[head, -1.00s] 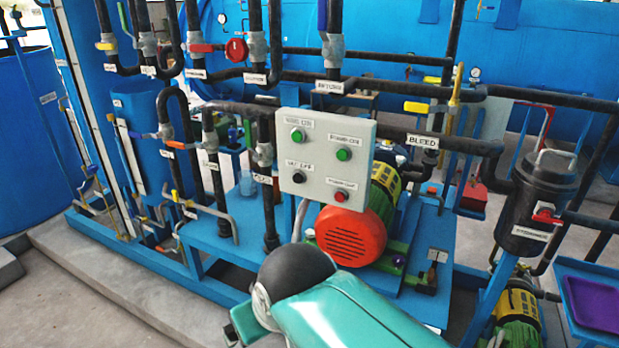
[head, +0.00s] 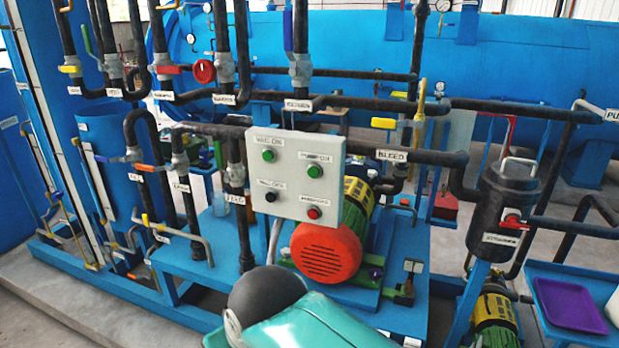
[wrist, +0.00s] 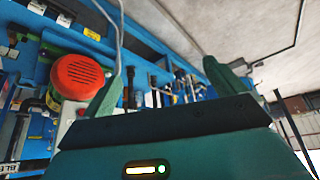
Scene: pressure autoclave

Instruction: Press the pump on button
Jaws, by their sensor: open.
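A light grey control box (head: 290,195) stands at the middle of the head view, facing me. It has a green button at upper left (head: 268,155), a green button at upper right (head: 314,171), a black button at lower left (head: 270,195) and a red button at lower right (head: 313,212). Each has a small label above it, too blurred to read surely. My gripper (wrist: 163,78) shows only in the wrist view, its two green fingers wide apart with nothing between them.
A red-orange motor face (head: 326,253) sits just below the box and also shows in the wrist view (wrist: 78,77). Black pipes with valves run behind and left of the box. A black canister (head: 503,212) and a purple tray (head: 570,305) are at right. Bare floor (head: 50,310) is at lower left.

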